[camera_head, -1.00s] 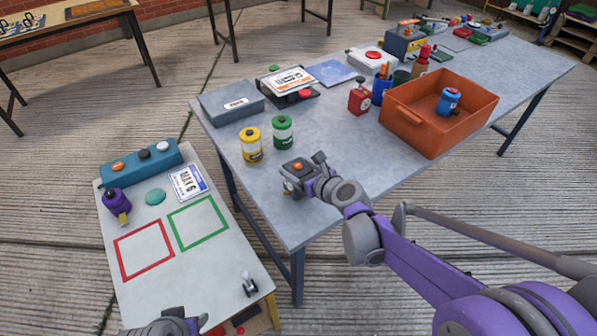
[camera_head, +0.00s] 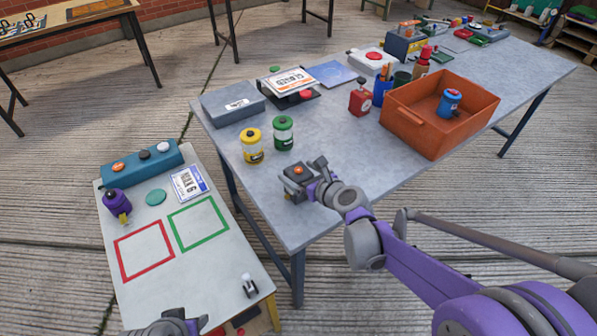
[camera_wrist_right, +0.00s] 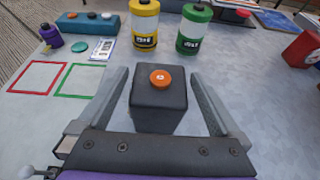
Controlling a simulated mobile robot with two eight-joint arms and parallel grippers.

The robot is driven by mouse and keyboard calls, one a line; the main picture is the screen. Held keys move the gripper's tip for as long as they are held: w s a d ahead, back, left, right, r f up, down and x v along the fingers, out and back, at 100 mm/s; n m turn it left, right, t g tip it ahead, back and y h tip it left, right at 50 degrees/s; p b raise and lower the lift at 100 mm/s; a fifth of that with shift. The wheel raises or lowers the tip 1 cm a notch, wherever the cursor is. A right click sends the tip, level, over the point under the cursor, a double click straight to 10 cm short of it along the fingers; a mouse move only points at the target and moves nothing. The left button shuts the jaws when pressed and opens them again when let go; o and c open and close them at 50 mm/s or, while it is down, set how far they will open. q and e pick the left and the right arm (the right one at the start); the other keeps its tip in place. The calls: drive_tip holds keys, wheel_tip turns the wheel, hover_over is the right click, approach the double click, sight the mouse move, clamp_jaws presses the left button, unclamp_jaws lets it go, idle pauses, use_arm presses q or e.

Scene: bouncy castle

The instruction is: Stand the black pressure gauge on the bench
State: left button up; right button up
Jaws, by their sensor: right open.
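A dark grey-black block with an orange knob (camera_head: 297,172) stands upright near the front left corner of the large grey table. It is the only black piece by my grippers, but no dial face shows, so I cannot tell for sure that it is the gauge. My right gripper (camera_head: 309,180) is open, with one finger on either side of the block. In the right wrist view the block (camera_wrist_right: 158,105) stands between the spread fingers (camera_wrist_right: 158,78), with narrow gaps. The low bench (camera_head: 185,270) is at left. My left gripper (camera_head: 175,322) is partly cut off at the bottom edge.
A yellow bottle (camera_head: 252,147) and a green bottle (camera_head: 283,133) stand just behind the block. An orange crate (camera_head: 425,130) holds a blue bottle. The bench carries red and green outlined squares, both empty, a purple bottle (camera_head: 117,203) and a small lever device (camera_head: 249,285).

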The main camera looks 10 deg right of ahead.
drive_tip(key=p+v, duration=0.1)
drive_tip(key=v, duration=1.1)
drive_tip(key=s+a+f+n+g, duration=0.2)
drive_tip(key=s+n, duration=0.3)
drive_tip(key=n, duration=0.3)
drive_tip(key=s+a+f+n+g, duration=0.1)
drive_tip(key=s+f+n+g, duration=0.15)
drive_tip(key=s+n, duration=0.35)
drive_tip(key=s+d+f+n+g+h, duration=0.3)
drive_tip(key=s+n, duration=0.7)
drive_tip(key=n, duration=0.7)
drive_tip(key=shift+d+f+n+h, duration=0.3)
drive_tip(key=shift+d+f+h, duration=0.45)
drive_tip(key=shift+d+h, duration=0.25)
